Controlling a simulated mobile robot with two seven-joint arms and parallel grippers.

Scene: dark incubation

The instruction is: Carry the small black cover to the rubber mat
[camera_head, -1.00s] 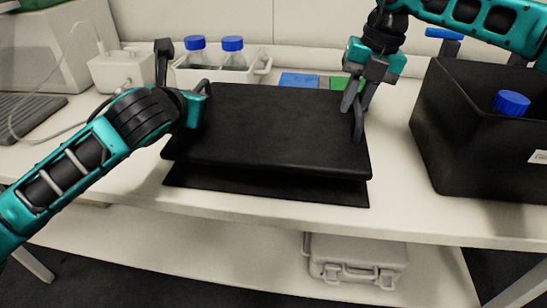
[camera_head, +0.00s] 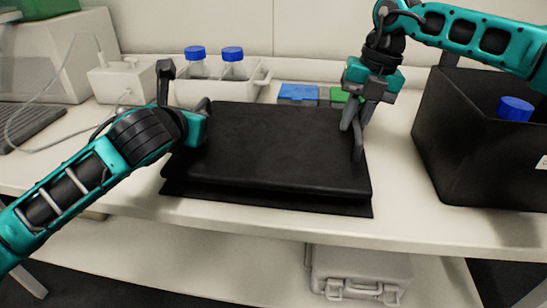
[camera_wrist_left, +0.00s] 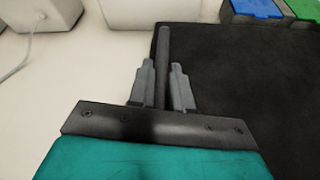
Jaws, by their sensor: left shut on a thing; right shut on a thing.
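The small black cover (camera_head: 280,148) is a flat dark panel with a handle at each side. It lies low over the black rubber mat (camera_head: 270,204), whose front edge shows beneath it; whether they touch I cannot tell. My left gripper (camera_head: 203,108) is shut on the cover's left handle, and the left wrist view shows the handle between the fingers (camera_wrist_left: 162,85). My right gripper (camera_head: 354,122) is shut on the cover's right handle. Most of the mat is hidden under the cover.
A black box (camera_head: 480,150) with a blue-capped bottle (camera_head: 515,108) stands at the right. Behind the cover are a white rack with two blue-capped bottles (camera_head: 232,66), a blue box (camera_head: 298,93) and a green box (camera_head: 338,96). A white device (camera_head: 125,80) stands at the left.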

